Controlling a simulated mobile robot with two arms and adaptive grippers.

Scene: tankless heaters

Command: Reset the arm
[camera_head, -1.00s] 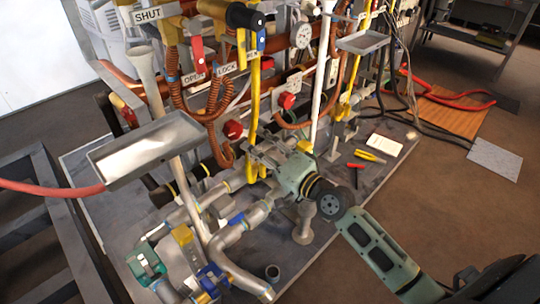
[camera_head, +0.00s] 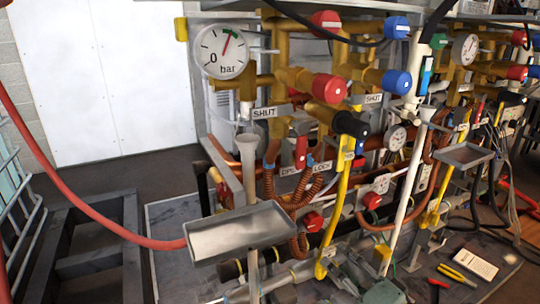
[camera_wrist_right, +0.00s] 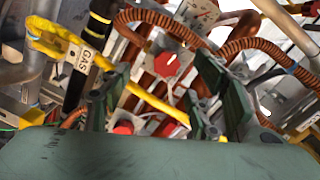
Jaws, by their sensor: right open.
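My right gripper (camera_head: 347,278) shows at the bottom edge of the head view, beside the foot of a yellow pipe (camera_head: 341,205); most of its arm is cut off. In the right wrist view its two dark green finger pads (camera_wrist_right: 165,105) stand wide apart, with nothing held between them. Beyond them are a yellow pipe tagged GAS (camera_wrist_right: 95,62), a red hexagonal knob (camera_wrist_right: 167,64) and orange coiled hoses (camera_wrist_right: 258,50). Whether a finger touches the pipework cannot be told. My left gripper is not in view.
Pipework with a pressure gauge (camera_head: 222,52), red caps (camera_head: 330,88) and blue caps (camera_head: 396,82) fills the middle and right. A metal tray (camera_head: 240,232) on a post stands in front. Dark frames (camera_head: 95,262) stand at lower left.

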